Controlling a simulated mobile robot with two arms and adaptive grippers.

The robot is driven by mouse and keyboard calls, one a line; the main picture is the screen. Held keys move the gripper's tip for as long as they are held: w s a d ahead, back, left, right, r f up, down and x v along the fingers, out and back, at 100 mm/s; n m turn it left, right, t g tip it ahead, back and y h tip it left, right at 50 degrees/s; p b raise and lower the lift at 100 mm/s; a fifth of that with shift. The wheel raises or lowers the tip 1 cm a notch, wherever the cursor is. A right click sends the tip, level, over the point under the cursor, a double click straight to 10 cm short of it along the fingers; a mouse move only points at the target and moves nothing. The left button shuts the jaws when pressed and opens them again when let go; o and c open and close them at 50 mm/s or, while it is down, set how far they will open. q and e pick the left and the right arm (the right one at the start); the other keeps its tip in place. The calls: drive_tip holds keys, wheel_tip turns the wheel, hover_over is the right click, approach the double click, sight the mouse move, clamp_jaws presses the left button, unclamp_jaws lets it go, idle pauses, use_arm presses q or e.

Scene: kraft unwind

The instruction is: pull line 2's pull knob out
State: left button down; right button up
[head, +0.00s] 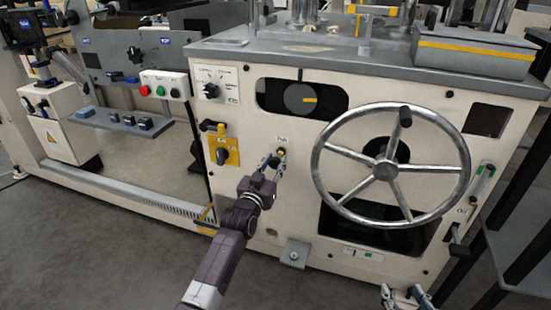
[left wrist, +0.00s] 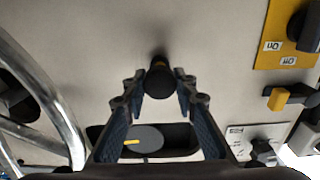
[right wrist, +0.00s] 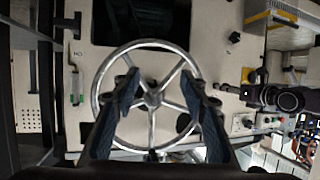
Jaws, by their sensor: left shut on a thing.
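The pull knob (head: 281,151) sits on the cream machine panel, under a small label, left of the large handwheel. In the left wrist view the knob (left wrist: 160,80) is dark and round-ended, with a yellowish part behind it. My left gripper (head: 272,162) is shut on the knob, its fingertips on either side in the left wrist view (left wrist: 160,88). My right gripper (head: 402,292) is at the bottom edge of the head view. It is open and empty in the right wrist view (right wrist: 162,84), facing the handwheel from a distance.
The spoked handwheel (head: 357,184) stands out from the panel right of the knob. A yellow rotary switch plate (head: 233,153) is left of it. A grey box (head: 474,56) sits on the machine top. The floor (head: 100,235) in front is clear.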

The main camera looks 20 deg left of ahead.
use_arm(q)
drive_tip(key=shift+s, duration=0.35)
drive_tip(key=shift+f, duration=0.3)
use_arm(e)
drive_tip(key=s+f, duration=0.1)
drive_tip(key=s+d+f+g, duration=0.1)
drive_tip(key=f, duration=0.1)
drive_tip(key=shift+f+g+h, duration=0.1)
drive_tip(key=shift+g+h, duration=0.2)
use_arm(q)
drive_tip(key=c, duration=2)
unclamp_jaws()
drive_tip(key=o, duration=0.5)
drive_tip(key=shift+s+r, duration=0.2)
drive_tip(key=shift+c, duration=0.2)
use_arm(e)
drive_tip(key=shift+s, duration=0.2)
use_arm(q)
drive_tip(key=shift+s, duration=0.1)
drive_tip(key=s, duration=1.1)
drive_tip(key=shift+s+a, duration=0.25)
drive_tip(key=shift+s, duration=0.15)
